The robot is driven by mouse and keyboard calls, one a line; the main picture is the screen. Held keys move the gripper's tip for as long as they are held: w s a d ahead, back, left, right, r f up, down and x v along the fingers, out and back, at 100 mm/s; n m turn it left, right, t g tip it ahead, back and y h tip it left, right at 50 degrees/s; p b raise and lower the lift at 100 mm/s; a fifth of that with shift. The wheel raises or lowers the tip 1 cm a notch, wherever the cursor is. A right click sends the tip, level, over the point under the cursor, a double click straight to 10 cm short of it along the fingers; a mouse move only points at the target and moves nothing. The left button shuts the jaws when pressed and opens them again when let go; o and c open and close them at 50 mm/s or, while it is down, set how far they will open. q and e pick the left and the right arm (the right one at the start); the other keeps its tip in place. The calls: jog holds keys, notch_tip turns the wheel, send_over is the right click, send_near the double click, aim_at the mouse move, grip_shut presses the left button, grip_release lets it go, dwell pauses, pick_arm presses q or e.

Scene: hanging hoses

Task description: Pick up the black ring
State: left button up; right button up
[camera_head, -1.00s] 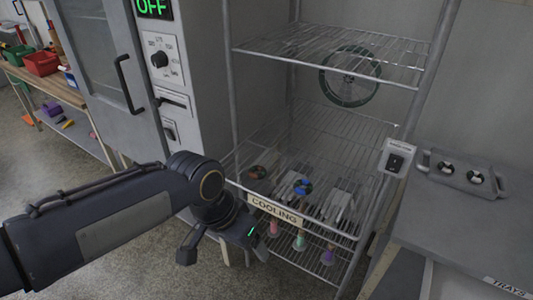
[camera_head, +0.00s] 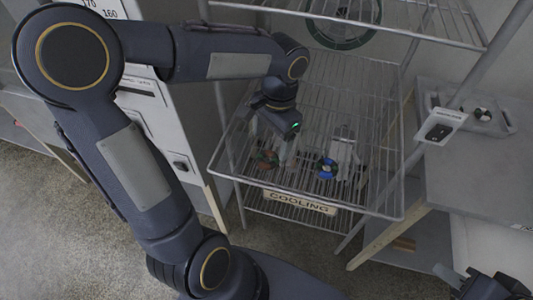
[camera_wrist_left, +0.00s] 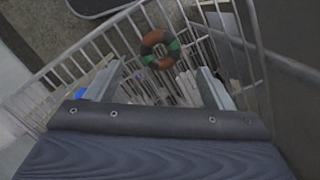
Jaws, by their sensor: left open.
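No plain black ring shows. A ring with orange-brown, black and green parts (camera_wrist_left: 152,38) lies on the wire shelf (camera_wrist_left: 90,49), just beyond my left fingertips in the left wrist view. It shows in the head view as a small brownish ring (camera_head: 266,159), partly beside my gripper. A blue and black ring (camera_head: 327,168) lies to its right on the same shelf. My left gripper (camera_head: 285,152) is low over the shelf, open and empty, its fingers apart in the left wrist view (camera_wrist_left: 158,82). My right gripper (camera_head: 482,284) shows partly at the bottom right; its jaw opening is unclear.
A "COOLING" label (camera_head: 299,202) is on the rack's front edge. An upper wire shelf (camera_head: 420,28) and rack posts surround the space. Pale grey pieces (camera_head: 344,153) stand beside the rings. A switch box (camera_head: 439,126) and grey table (camera_head: 480,165) are at right.

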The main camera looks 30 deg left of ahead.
aim_at(267, 162)
pick_arm(q)
jog(key=f, duration=0.5)
jog(key=shift+s+a+f, duration=0.15)
jog(key=shift+s+f, duration=0.1)
jog(key=shift+s, duration=0.15)
jog(key=c, duration=1)
jog(key=shift+c, duration=0.2)
jog(key=shift+r, duration=0.1)
notch_tip(267, 162, up, 10)
jog(key=shift+p, duration=0.3)
